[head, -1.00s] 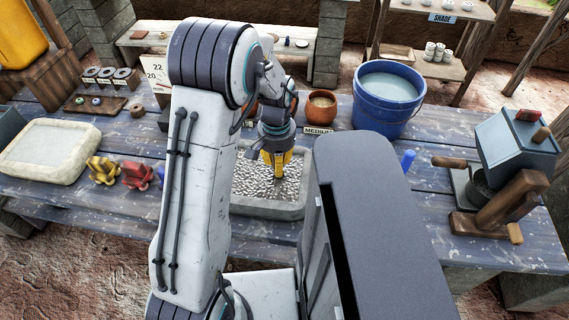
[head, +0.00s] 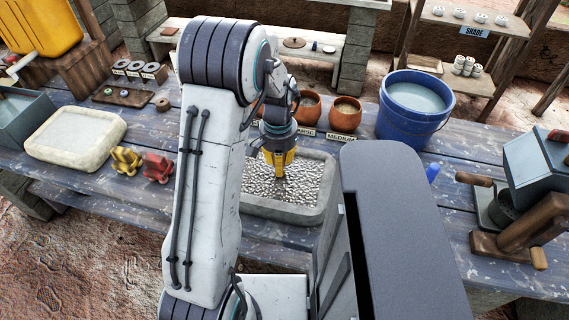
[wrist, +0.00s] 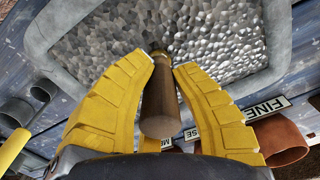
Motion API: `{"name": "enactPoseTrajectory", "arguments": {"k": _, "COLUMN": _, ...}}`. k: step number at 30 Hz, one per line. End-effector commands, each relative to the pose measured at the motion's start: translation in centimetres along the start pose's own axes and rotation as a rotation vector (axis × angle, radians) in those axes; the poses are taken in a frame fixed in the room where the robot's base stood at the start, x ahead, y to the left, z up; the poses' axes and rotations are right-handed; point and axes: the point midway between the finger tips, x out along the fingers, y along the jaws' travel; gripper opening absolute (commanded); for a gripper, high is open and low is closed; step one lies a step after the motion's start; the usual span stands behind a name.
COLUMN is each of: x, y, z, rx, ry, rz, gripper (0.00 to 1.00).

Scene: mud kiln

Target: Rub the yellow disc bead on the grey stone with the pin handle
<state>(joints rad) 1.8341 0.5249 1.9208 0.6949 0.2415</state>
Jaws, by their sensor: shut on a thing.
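My gripper (head: 279,165) is over the shallow grey stone basin (head: 263,211), whose inside is covered with a shiny, pebbly grey surface. In the wrist view its yellow fingers (wrist: 166,64) are closed on a brown wooden pin handle (wrist: 160,108). The handle's far end points at the pebbly surface; the basin's rim (wrist: 281,40) shows around it. Whether the tip touches the stone cannot be told.
A pale slab tray (head: 77,160), yellow knob (head: 127,160) and red knob (head: 158,168) lie left. A small bead board (head: 124,97) is behind them. Clay pots (head: 345,115) and a blue water bucket (head: 415,105) stand behind the basin. A blue-grey hand-cranked machine (head: 535,170) is at right.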

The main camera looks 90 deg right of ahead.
Motion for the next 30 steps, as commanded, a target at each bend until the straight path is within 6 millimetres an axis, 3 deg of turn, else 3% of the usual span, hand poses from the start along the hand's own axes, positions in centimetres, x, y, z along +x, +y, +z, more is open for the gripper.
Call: {"name": "enactPoseTrajectory", "arguments": {"k": 30, "x": 0.2, "y": -4.9, "z": 1.4, "rx": -0.003, "ry": -0.002, "rz": 0.001, "gripper": 0.00}}
